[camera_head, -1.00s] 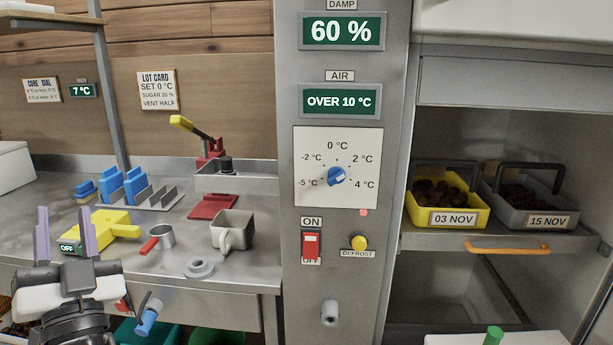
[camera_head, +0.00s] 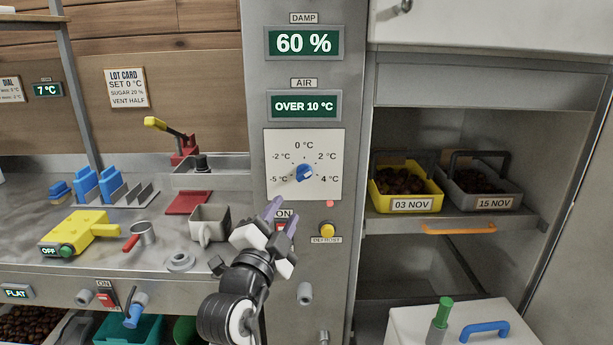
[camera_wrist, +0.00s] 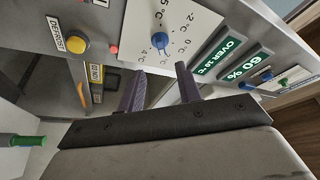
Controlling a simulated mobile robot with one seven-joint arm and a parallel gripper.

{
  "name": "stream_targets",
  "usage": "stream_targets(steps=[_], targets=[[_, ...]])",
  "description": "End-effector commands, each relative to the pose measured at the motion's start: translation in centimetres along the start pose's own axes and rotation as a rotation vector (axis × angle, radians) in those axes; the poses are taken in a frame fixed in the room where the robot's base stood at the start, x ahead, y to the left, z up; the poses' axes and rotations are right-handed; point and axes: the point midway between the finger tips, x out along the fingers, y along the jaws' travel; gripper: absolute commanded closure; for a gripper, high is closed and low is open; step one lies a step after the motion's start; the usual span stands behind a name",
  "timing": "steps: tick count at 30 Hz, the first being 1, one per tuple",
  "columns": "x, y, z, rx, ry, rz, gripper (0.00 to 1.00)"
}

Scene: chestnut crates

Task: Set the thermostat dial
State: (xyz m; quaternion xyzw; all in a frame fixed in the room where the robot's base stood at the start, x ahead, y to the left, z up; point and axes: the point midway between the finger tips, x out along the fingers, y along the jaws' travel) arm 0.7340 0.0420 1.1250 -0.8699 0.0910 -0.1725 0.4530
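The thermostat dial is a blue knob (camera_head: 304,173) on a white square plate (camera_head: 330,187), marked from -5 °C to 4 °C with 0 °C at the top. Its exact pointing is too small to tell. It also shows in the wrist view (camera_wrist: 160,42). The AIR display (camera_head: 304,105) above it reads OVER 10 °C. The lot card (camera_head: 127,88) on the wall says SET 0 °C. My gripper (camera_head: 275,208) is in front of the panel, below and left of the dial. In the wrist view its two purple fingers (camera_wrist: 158,88) are apart and empty, with the dial beyond them.
A red switch (camera_head: 282,228) is partly hidden behind my gripper. A yellow defrost button (camera_head: 327,230) sits to its right. Yellow (camera_head: 405,208) and grey (camera_head: 490,207) crates of chestnuts sit on the right shelf.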

Motion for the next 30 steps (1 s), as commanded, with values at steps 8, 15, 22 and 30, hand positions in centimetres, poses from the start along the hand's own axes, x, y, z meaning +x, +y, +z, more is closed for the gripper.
stream_targets(steps=[8, 15, 22, 30], targets=[[6.2, -0.4, -0.4, -0.002, 0.001, 0.002, 0.65], [10.0, -0.3, -0.2, 0.000, 0.001, -0.001, 0.65], [11.2, -0.1, -0.1, 0.000, 0.000, -0.001, 0.65], [11.2, -0.1, 0.0, 0.000, 0.000, -0.002, 0.69]])
